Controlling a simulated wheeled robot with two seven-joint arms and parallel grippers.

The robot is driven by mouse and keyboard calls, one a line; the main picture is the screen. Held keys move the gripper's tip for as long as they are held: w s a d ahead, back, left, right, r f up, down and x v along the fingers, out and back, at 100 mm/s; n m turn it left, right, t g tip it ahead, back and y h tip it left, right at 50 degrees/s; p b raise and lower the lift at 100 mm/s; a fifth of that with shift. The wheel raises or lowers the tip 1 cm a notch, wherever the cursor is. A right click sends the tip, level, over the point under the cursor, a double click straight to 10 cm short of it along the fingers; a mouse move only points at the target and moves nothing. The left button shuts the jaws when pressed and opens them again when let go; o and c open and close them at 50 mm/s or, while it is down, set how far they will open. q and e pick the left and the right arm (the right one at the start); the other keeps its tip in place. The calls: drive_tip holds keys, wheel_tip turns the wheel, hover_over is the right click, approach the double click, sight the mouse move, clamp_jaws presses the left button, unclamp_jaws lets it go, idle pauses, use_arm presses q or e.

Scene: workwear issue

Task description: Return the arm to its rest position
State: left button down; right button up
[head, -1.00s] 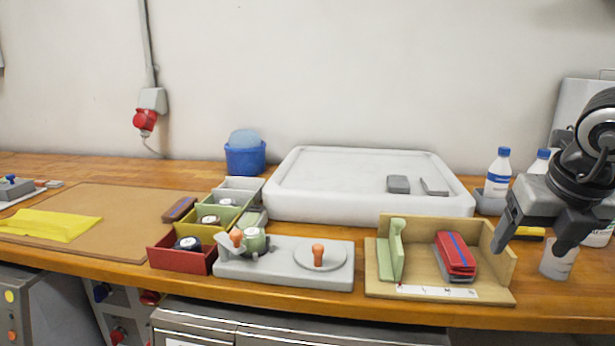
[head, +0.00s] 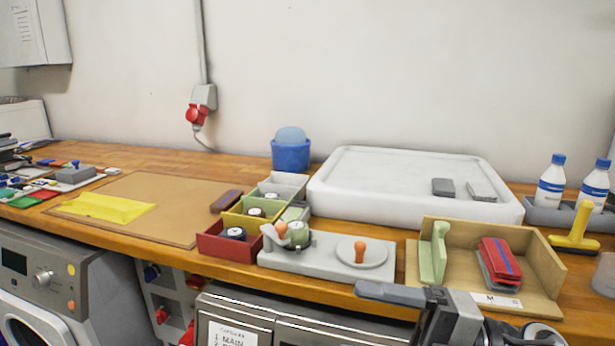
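My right arm comes in at the bottom right of the head view, low in front of the bench edge. Its gripper (head: 392,293) shows a grey finger pointing left, in front of the wooden tray. The rest of the gripper and wrist is partly cut off by the lower edge of the picture. I see nothing held, but I cannot tell how far apart the fingers are. My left gripper is not in view.
The wooden tray (head: 553,270) holds red and grey folded items (head: 500,260) and a green upright piece (head: 433,252). Left of it are a grey button-press base (head: 325,265) and small coloured bins (head: 212,243). A yellow cloth (head: 108,207) lies on a brown board.

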drive_tip(key=w+d+f+m+t+h, duration=0.25)
drive_tip(key=f+m+t+h, duration=0.4)
drive_tip(key=m, duration=0.55)
drive_tip(key=w+d+f+m+t+h, duration=0.1)
drive_tip(key=d+f+m+t+h, duration=0.3)
drive_tip(key=m+t, duration=0.55)
drive_tip(key=s+f+m+g+h, duration=0.2)
drive_tip(key=s+f+m+g, duration=0.2)
drive_tip(key=f, duration=0.5)
drive_tip(key=s+f+m+g+h, duration=0.3)
drive_tip(key=s+f, duration=0.4)
drive_tip(key=f, duration=0.3)
drive_tip(key=shift+s+m+g+h, duration=0.25)
drive_tip(key=shift+m+g+h, duration=0.1)
drive_tip(key=shift+m+g, duration=0.6)
